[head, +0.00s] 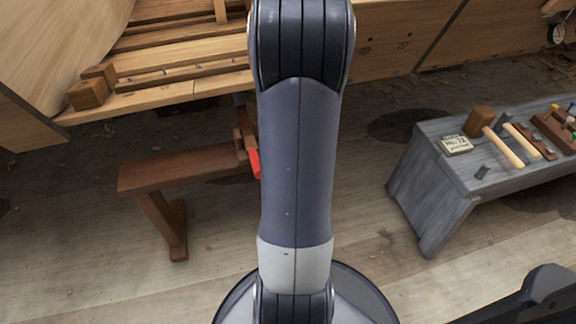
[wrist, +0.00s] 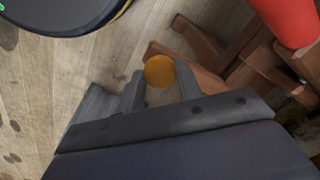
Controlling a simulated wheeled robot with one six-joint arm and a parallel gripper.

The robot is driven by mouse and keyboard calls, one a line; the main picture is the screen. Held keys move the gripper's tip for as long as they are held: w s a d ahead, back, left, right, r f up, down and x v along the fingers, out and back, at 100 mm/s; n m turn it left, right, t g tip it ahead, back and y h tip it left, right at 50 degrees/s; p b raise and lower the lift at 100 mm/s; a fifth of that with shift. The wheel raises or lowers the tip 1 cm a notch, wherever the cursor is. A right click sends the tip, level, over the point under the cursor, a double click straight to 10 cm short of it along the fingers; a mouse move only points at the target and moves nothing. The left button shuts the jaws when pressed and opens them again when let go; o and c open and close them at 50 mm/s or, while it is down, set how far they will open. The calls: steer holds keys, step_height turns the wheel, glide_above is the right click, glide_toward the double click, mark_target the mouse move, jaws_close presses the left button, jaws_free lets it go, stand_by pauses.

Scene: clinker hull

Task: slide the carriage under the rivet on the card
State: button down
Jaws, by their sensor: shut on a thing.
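In the wrist view my gripper (wrist: 158,88) has its two grey fingers on either side of a round orange-yellow knob (wrist: 159,71), shut on it. Whether the knob belongs to the carriage cannot be told. In the head view my arm covers the middle, hiding my gripper and the knob. A small card (head: 456,145) with dark print lies on the grey bench at right; the print is too small to read surely. A wooden rail (head: 180,74) with several small dots, possibly rivets, runs along the hull at upper left. I cannot make out the carriage for certain.
A red-brown wooden trestle (head: 185,168) stands below the hull. A red cylinder (head: 253,163) is beside it, also in the wrist view (wrist: 290,20). The grey bench (head: 440,190) holds a mallet (head: 495,135) and other tools.

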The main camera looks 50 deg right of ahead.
steer(key=c, duration=1)
jaws_free()
steer(key=shift+o, duration=0.2)
steer(key=shift+r, duration=0.1)
step_height(320, 180, up, 11)
steer(key=p, duration=0.4)
steer(key=shift+f, duration=0.2)
step_height(320, 180, down, 11)
steer(key=b, duration=0.4)
steer(key=shift+f, duration=0.15)
steer(key=shift+w+a+r, duration=0.25)
steer(key=shift+w+a, duration=0.15)
steer(key=shift+a, duration=0.2)
